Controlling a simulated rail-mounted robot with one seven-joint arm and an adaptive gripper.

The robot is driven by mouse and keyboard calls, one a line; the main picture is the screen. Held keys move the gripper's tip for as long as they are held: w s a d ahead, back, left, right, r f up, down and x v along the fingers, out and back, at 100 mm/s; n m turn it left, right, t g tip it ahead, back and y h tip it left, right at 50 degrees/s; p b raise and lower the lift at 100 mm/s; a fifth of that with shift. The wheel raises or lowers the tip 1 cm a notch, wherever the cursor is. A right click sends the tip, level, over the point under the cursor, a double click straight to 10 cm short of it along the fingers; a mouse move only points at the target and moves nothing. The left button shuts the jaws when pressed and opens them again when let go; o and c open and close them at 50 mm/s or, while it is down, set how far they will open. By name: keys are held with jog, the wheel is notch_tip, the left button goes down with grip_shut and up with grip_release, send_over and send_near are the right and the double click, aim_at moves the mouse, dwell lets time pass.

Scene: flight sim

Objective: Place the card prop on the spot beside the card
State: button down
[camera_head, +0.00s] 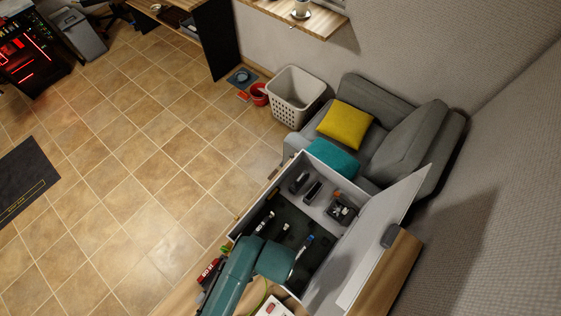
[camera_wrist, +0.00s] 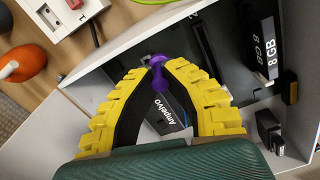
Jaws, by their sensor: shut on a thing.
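In the wrist view my gripper (camera_wrist: 161,69) is shut on a small purple knobbed piece, which I take for the card prop (camera_wrist: 159,80). It is held at the fingertips, over the inside of an open grey case. A dark card marked "Ampelvo" (camera_wrist: 168,112) shows beyond it, between the fingers. A larger black card marked "8 GB" (camera_wrist: 262,48) stands to the right. I cannot tell whether the prop touches the case floor, and the spot is not clearly seen. In the head view my arm hides the gripper and prop; the open case (camera_head: 255,212) shows beside it.
The case's raised lid (camera_head: 385,235) stands on its right side. Several small items lie in its compartments, including a dark device (camera_head: 342,208). In the wrist view, a power strip (camera_wrist: 68,12) and an orange object (camera_wrist: 22,62) lie outside the case wall.

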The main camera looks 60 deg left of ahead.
notch_tip(320, 180, down, 7)
jog(key=shift+f, duration=0.1)
jog(key=shift+f, duration=0.1)
jog(key=c, duration=1.2)
grip_release()
